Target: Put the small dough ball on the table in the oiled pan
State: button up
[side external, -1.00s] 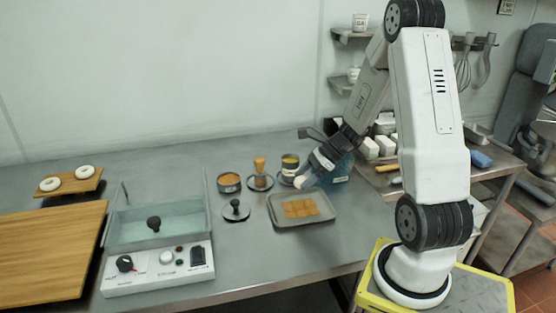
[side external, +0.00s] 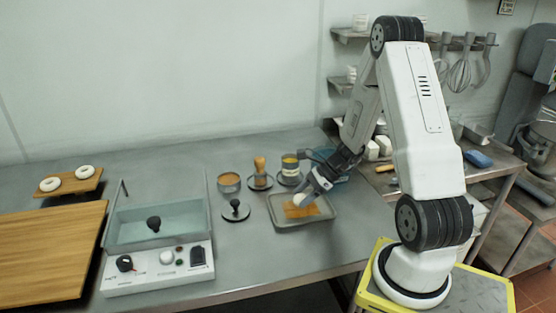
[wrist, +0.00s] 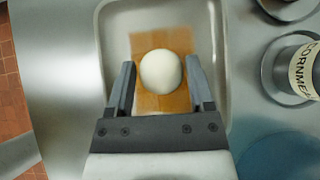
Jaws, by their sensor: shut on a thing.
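The small white dough ball (wrist: 161,72) is between the two fingers of my gripper (wrist: 160,84) in the wrist view. My gripper (side external: 305,197) is shut on it and points down over the oiled pan (side external: 287,226). The dough ball also shows at the fingertips in the side view (side external: 299,199). The pan is a shallow grey tray with an orange-brown oiled patch (wrist: 144,104) in its middle, and its rim shows in the wrist view (wrist: 98,60). The ball lies over the patch; whether it touches the pan I cannot tell.
Behind the pan stand a cornmeal tin (side external: 290,168), a wooden-handled tool on a dish (side external: 260,172) and a round tub (side external: 229,182).

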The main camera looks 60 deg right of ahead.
jog(key=shift+f, duration=0.85)
jog(key=shift+f, duration=0.15)
jog(key=o, duration=1.3)
jog(key=shift+o, duration=0.2)
jog(key=shift+r, duration=0.2)
jog(key=shift+s+d+r, duration=0.15)
jog(key=shift+r, duration=0.05)
jog(key=shift+v, duration=3.5)
